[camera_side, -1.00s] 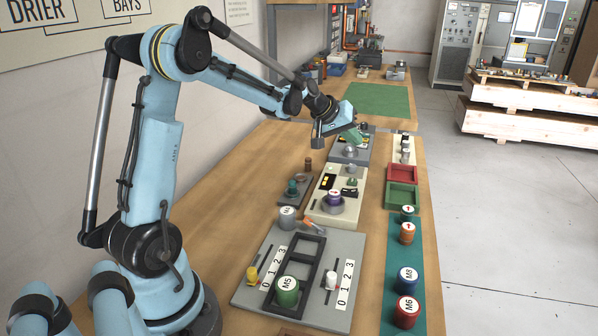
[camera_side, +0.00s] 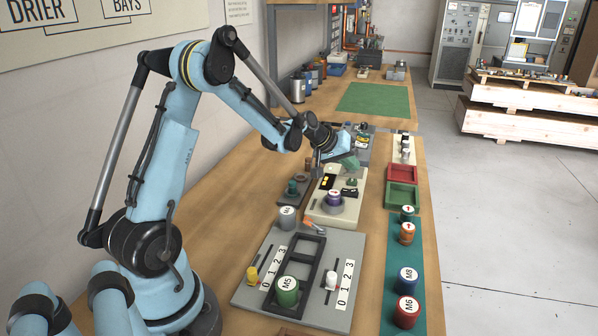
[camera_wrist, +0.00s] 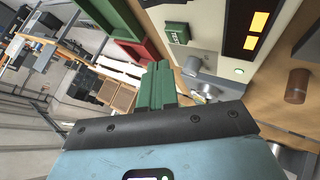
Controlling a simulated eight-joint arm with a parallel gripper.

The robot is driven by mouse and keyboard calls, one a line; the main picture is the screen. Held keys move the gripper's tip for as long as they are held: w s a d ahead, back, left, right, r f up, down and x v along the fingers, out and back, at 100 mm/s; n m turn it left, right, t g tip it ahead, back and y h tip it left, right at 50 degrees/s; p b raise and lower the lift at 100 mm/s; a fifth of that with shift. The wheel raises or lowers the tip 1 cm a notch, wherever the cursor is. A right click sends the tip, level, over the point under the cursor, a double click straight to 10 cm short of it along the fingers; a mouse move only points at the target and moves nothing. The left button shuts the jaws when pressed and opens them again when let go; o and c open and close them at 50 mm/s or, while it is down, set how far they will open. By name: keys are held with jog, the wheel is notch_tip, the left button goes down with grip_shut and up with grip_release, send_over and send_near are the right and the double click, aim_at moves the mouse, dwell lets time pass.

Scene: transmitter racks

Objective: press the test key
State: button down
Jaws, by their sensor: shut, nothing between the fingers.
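The test key (camera_wrist: 177,33) is a small green block with a "TEST" label on a cream panel. It shows near the top of the wrist view, beyond my fingertips and a little to their right. The cream panel (camera_side: 318,211) stands on the bench in the side view. My gripper (camera_side: 350,163) has green fingers and is over the far end of this panel. In the wrist view my gripper (camera_wrist: 160,68) has its fingers together with nothing between them. The fingertips look apart from the key.
A black display with yellow windows (camera_wrist: 254,32) is beside the key. A purple-banded cylinder (camera_side: 334,199) stands on the panel's near part. Red tray (camera_side: 403,173) and green tray (camera_side: 402,198) lie to the right. A grey slotted board (camera_side: 257,283) is in front.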

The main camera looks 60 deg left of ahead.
aim_at(349, 181)
jog(key=shift+f, duration=0.6)
jog(key=shift+f, duration=0.15)
dwell(1.6)
jog(key=shift+f, duration=0.3)
jog(key=shift+f, duration=0.4)
dwell(0.7)
jog(key=shift+r, duration=0.85)
jog(key=shift+r, duration=0.1)
jog(key=shift+r, duration=2.4)
